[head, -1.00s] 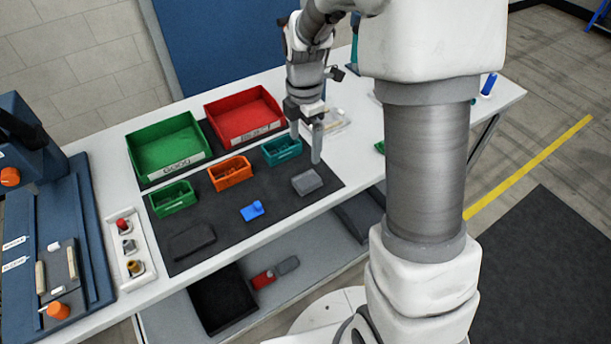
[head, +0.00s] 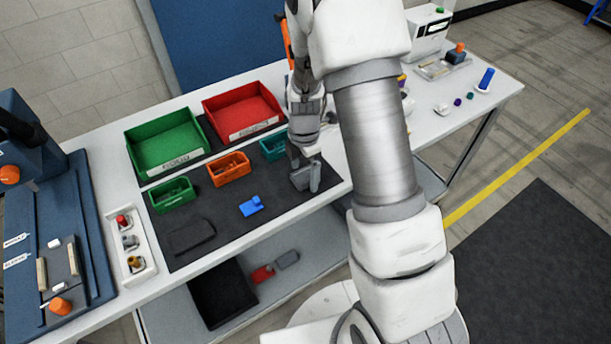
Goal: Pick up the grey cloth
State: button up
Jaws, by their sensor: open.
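The grey cloth (head: 301,180) appears as a small folded grey pad on the right part of the black mat (head: 235,228). My gripper (head: 305,171) is down at the cloth with its jaws open. One finger shows at the cloth's right side, and the other is at its far left. The fingers and wrist hide part of the cloth. I cannot tell whether the fingers touch it.
A teal bin (head: 272,148) stands close behind my gripper; orange (head: 229,167) and green (head: 172,196) small bins are further left. A blue part (head: 251,206) and a dark flat pad (head: 190,237) lie on the mat. Large green and red trays stand behind.

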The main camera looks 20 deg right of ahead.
aim_at(304, 174)
jog(key=c, duration=1.4)
jog(key=shift+r, duration=0.15)
jog(key=shift+c, duration=0.2)
jog(key=shift+r, duration=0.5)
notch_tip(304, 174, up, 3)
jog(key=shift+w+f, duration=0.1)
jog(key=s+d+r+b, duration=0.1)
jog(key=s+d+r, duration=0.6)
jog(key=s+d, duration=0.1)
jog(key=shift+d, duration=0.3)
